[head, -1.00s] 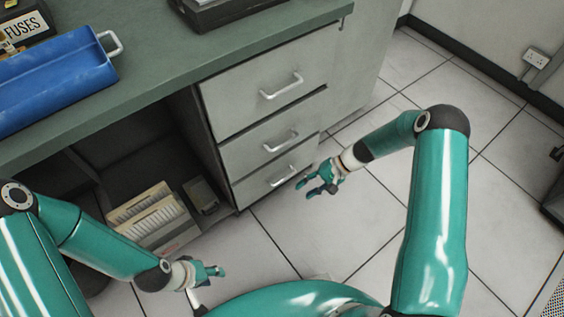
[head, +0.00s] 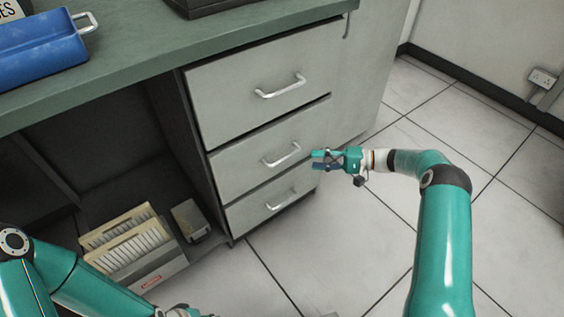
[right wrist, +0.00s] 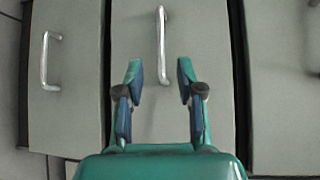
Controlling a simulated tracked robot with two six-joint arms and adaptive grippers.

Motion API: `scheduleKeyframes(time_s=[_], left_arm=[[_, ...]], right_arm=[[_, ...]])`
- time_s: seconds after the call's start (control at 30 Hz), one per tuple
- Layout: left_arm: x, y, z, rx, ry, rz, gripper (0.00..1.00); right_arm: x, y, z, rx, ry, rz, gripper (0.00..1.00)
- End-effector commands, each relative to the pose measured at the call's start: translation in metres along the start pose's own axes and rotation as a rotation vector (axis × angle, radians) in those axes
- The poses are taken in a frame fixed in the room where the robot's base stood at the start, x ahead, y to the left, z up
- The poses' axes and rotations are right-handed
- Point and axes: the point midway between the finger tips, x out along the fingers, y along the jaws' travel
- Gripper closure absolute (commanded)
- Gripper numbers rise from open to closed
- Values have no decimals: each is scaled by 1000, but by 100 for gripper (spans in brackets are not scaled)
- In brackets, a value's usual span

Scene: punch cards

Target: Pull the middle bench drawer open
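The middle bench drawer (head: 245,160) is a grey front with a pale metal bar handle (head: 283,155), between the top drawer (head: 225,98) and the bottom drawer (head: 245,212). It looks shut. My right gripper (head: 316,160) is to the right of that handle in the head view, apart from it. In the right wrist view the gripper (right wrist: 158,75) is open and empty, its fingertips either side of the lower end of a drawer handle (right wrist: 162,40). I cannot tell how far off that handle is. My left gripper is mostly cut off at the bottom edge of the head view.
The green bench top (head: 140,75) carries a blue tray (head: 40,52). A box of cards (head: 125,240) stands in the open space left of the drawers. The tiled floor (head: 320,250) before the drawers is clear.

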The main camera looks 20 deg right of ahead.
Motion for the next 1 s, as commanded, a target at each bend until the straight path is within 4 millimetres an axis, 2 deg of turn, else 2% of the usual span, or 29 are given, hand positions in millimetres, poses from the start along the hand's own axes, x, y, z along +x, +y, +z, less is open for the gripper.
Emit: scheduleKeyframes(time_s=[0.03, 0.2, 0.43, 0.63, 0.97, 1.0], left_arm=[[4, -1, 0, 0, 0, 0, 60], [10, -4, 0, 0, 0, 0, 60], [17, -6, 0, 0, 0, 0, 60], [20, -7, 0, 0, 0, 0, 60], [20, -7, 0, 0, 0, 0, 60], [20, -7, 0, 0, 0, 0, 60]], right_arm=[[14, 2, 1, 0, -5, 0, 63], [51, 2, 1, 0, -4, 0, 63], [91, 2, 0, 0, -3, 1, 63], [107, 1, 0, 1, -1, 1, 63], [109, 0, 0, 1, -1, 1, 63], [110, 0, 0, 1, -1, 1, 69]])
